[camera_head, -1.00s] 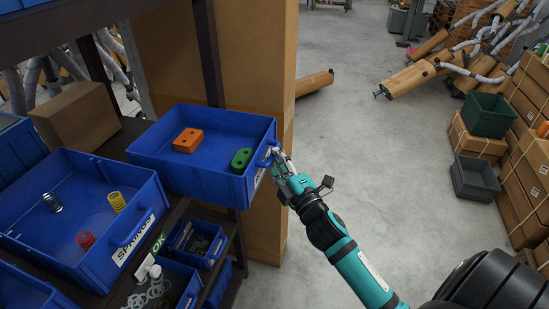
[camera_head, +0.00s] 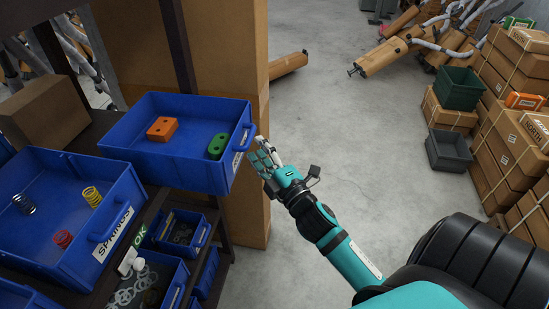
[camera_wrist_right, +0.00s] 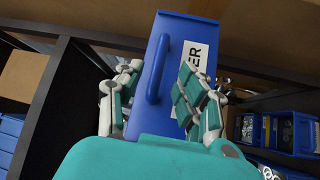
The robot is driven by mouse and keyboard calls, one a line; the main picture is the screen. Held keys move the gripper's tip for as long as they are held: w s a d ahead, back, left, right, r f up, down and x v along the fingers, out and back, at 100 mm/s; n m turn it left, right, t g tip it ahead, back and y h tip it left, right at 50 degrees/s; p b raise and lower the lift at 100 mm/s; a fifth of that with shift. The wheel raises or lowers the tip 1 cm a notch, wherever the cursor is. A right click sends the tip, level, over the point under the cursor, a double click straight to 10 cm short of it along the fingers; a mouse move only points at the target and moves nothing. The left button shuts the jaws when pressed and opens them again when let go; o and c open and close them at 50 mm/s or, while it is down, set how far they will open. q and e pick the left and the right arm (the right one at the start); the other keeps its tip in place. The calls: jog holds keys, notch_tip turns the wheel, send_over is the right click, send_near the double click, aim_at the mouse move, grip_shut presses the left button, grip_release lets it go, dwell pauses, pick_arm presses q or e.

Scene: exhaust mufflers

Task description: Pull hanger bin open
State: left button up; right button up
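The hanger bin (camera_head: 172,168) is a blue open-topped bin at the shelf's right end, its front jutting out past the shelf post. It holds an orange block (camera_head: 162,129) and a green block (camera_head: 218,146). Its front handle (camera_head: 248,135) faces my right gripper (camera_head: 263,153), which is just in front of it, apart from it. In the right wrist view the handle (camera_wrist_right: 158,70) and a partly hidden white label (camera_wrist_right: 198,62) show between the spread fingers of my right gripper (camera_wrist_right: 160,75). The gripper is open and looks empty. My left gripper is out of view.
A blue springs bin (camera_head: 75,215) stands left of the hanger bin. Smaller parts bins (camera_head: 185,232) sit below. A tall brown carton (camera_head: 245,50) is behind. Boxes (camera_head: 510,150) and crates (camera_head: 460,88) stand at the right. The grey floor (camera_head: 320,130) between is clear.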

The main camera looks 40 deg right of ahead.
jog(key=s+f, duration=0.1)
jog(key=s, duration=0.7)
jog(key=shift+s+a, duration=0.3)
jog(key=shift+f, duration=0.1)
jog(key=s+a+f+m+g+b, duration=0.1)
jog(key=s+f+m+g, duration=0.15)
jog(key=f, duration=1.05)
jog(key=s+a+f+m+g, duration=0.1)
jog(key=f+m+g, duration=0.15)
jog(key=f, duration=1.05)
jog(key=s+a+f+m+g+b, duration=0.15)
jog(key=f+g, duration=0.25)
jog(key=f, duration=0.9)
jog(key=s+a+f+m+g+y, duration=0.1)
jog(key=s+a+f+m+g, duration=0.25)
jog(key=s+f, duration=0.95)
jog(key=s+f+m+g, duration=0.1)
jog(key=s+f+g, duration=0.2)
jog(key=s+f, duration=0.2)
jog(key=s+f+m+g, duration=0.2)
jog(key=s+f, duration=0.3)
jog(key=s, duration=0.6)
jog(key=shift+f+g+b, duration=0.35)
jog(key=shift+g, duration=0.2)
